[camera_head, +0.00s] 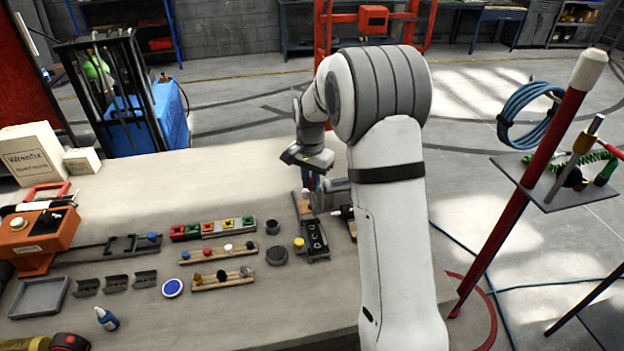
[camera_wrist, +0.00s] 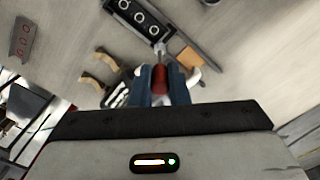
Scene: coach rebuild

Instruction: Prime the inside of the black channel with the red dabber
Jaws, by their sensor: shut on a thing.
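My gripper (camera_wrist: 160,88) is shut on the red dabber (camera_wrist: 160,78), whose red handle shows between the blue fingers in the wrist view. Its pale tip points away from me. A long black channel (camera_wrist: 146,17) with several pale rings inside lies past the tip. The tip is close to the channel's near end in the picture; I cannot tell whether they touch. In the head view the black channel (camera_head: 316,238) lies on the bench below my gripper (camera_head: 309,184). There the dabber is too small and hidden to make out.
Wooden racks of coloured dabbers (camera_head: 222,277), a row of coloured blocks (camera_head: 212,229) and a dark round pot (camera_head: 277,255) stand left of the channel. A grey motor-like part (camera_head: 335,188) is close by my gripper. Several small dark brackets (camera_head: 116,282) lie farther left.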

